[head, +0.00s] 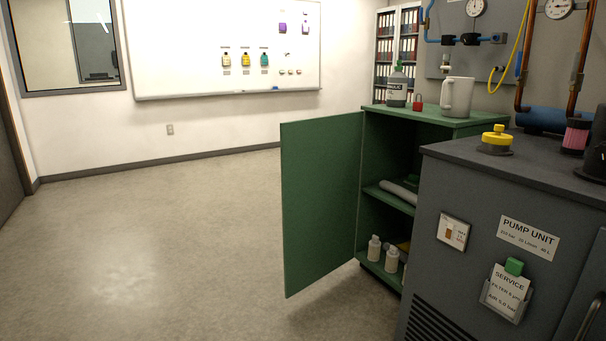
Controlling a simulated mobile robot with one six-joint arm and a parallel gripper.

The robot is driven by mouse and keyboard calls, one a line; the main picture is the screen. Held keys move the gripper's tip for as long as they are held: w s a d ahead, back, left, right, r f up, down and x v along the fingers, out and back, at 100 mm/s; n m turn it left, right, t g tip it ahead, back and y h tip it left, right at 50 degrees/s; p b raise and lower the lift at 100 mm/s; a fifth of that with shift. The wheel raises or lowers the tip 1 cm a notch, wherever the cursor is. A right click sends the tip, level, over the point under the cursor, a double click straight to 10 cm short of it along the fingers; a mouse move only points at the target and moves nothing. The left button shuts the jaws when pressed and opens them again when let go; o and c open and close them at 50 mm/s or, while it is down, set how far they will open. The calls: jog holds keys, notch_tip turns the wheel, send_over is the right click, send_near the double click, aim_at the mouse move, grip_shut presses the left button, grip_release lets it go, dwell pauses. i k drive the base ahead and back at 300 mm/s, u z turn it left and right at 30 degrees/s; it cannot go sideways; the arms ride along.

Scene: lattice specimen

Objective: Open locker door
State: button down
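The green locker (464,125) stands right of centre in the head view, partly hidden by the grey pump unit in front of it. Its green door (322,200) is swung wide open to the left, hinged on the locker's left edge. The inside is visible, with a shelf (389,199) holding a grey rolled item and green cloth-like material. White bottles (374,248) stand on the bottom. My gripper is not in view.
The grey pump unit (470,259) fills the right front. A labelled bottle (397,88), a red padlock (418,102) and a whitish jug (457,96) stand on the locker. The floor (160,240) left of the door is clear. A whiteboard (180,50) hangs behind.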

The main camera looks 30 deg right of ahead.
aim_at(321, 157)
jog(key=i, duration=0.9)
jog(key=u, duration=0.05)
